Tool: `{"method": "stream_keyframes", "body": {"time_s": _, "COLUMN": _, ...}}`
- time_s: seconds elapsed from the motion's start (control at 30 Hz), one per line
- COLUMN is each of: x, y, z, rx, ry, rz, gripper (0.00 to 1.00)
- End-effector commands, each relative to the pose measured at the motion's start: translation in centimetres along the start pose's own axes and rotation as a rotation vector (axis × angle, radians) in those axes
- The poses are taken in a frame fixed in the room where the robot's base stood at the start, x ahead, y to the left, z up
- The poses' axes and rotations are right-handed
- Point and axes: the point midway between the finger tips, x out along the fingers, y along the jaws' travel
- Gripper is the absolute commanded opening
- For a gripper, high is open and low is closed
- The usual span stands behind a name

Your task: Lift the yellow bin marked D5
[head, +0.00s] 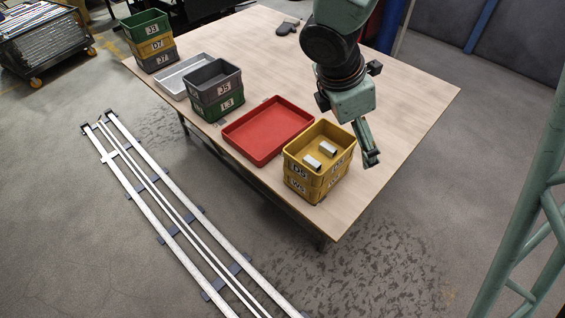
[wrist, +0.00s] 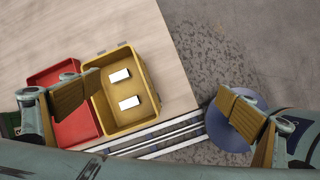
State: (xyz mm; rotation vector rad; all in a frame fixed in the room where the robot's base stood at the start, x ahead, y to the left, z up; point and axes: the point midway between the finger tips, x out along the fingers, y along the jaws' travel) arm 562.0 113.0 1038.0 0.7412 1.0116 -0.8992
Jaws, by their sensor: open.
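The yellow bin marked D5 (head: 299,172) is the upper of two stacked yellow bins at the table's near right corner. The lower yellow bin's (head: 299,187) label is hard to read. My gripper (head: 369,160) is open and empty, just right of the D5 bin; only one finger shows clearly in the head view. In the wrist view the D5 bin (wrist: 126,118) lies left of centre. The left finger overlaps its left wall in the picture, and the right finger is over the floor. No contact is visible.
A red tray (head: 268,130) lies close left of the yellow stack. Further left stand a grey bin marked J5 (head: 215,82) on a green one marked L3 (head: 219,107), a grey tray (head: 184,76) and a three-bin stack (head: 150,42). The table (head: 405,105) is clear on the right.

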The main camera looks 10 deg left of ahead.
Motion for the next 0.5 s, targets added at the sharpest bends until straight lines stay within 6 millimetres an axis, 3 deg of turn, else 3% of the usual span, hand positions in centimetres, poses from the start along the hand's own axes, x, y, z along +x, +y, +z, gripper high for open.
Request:
{"method": "stream_keyframes", "body": {"time_s": 0.2, "x": 3.0, "y": 5.4, "z": -5.1, "rx": -0.293, "ry": -0.003, "rz": 0.05, "gripper": 1.0}}
{"method": "stream_keyframes", "body": {"time_s": 0.4, "x": 5.0, "y": 8.0, "z": -8.8, "rx": -0.468, "ry": 0.002, "rz": 0.082, "gripper": 1.0}}
{"method": "stream_keyframes", "body": {"time_s": 0.5, "x": 5.4, "y": 8.4, "z": -9.6, "rx": -0.506, "ry": 0.003, "rz": 0.089, "gripper": 1.0}}
